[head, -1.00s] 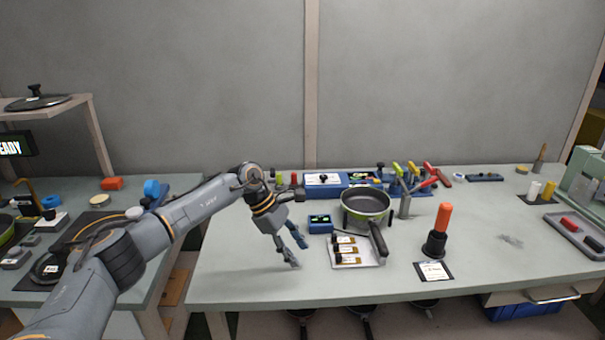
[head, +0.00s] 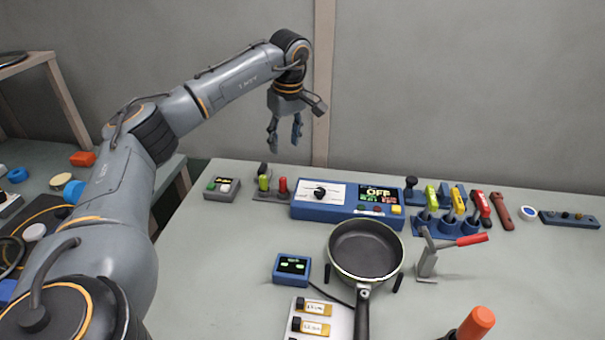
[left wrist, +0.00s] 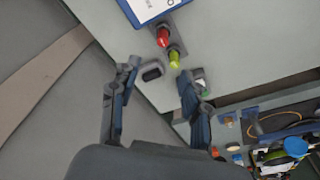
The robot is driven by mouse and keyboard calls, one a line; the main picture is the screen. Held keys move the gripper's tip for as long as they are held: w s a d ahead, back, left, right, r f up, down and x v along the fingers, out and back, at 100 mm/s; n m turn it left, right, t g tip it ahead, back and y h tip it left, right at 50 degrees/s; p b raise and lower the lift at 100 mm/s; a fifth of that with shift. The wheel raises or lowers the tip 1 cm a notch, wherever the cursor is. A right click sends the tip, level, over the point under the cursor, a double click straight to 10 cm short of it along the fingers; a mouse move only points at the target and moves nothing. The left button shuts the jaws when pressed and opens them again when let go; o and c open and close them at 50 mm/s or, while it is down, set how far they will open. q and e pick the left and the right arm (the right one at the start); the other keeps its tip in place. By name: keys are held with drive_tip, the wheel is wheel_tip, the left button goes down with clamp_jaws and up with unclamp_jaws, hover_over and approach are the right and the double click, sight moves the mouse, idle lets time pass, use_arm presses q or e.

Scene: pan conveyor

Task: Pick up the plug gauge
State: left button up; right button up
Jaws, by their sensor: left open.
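A green-handled piece (head: 264,181) and a red-handled piece (head: 283,186) stand upright in a dark holder (head: 268,197) at the back of the table; they look like plug gauges, but I cannot tell which one is meant. In the left wrist view the red piece (left wrist: 163,37) and the green piece (left wrist: 174,57) show just beyond the fingertips. My left gripper (head: 284,138) is open and empty, fingers pointing down, above and behind the holder. It also shows in the left wrist view (left wrist: 161,78), with a small dark block (left wrist: 152,73) between the fingertips. My right gripper is out of view.
A blue control box (head: 335,213) stands right of the holder, and a small grey button box (head: 221,188) left of it. A pan (head: 365,250), a toggle clamp (head: 428,262) and an orange handle (head: 476,323) stand nearer. The wall is close behind. The table's left front is clear.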

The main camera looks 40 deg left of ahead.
use_arm(q)
hover_over(283, 179)
wheel_tip(283, 179, down, 7)
drive_tip(key=shift+s+f, duration=0.1)
drive_tip(key=shift+f, duration=0.55)
wheel_tip(283, 179, down, 4)
drive_tip(key=shift+f+p, duration=0.2)
drive_tip(key=shift+p, duration=0.4)
drive_tip(key=shift+a+f, duration=0.1)
drive_tip(key=shift+f, duration=0.25)
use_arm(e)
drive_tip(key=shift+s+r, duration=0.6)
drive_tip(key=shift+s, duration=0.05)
use_arm(q)
drive_tip(key=shift+c, duration=0.4)
clamp_jaws()
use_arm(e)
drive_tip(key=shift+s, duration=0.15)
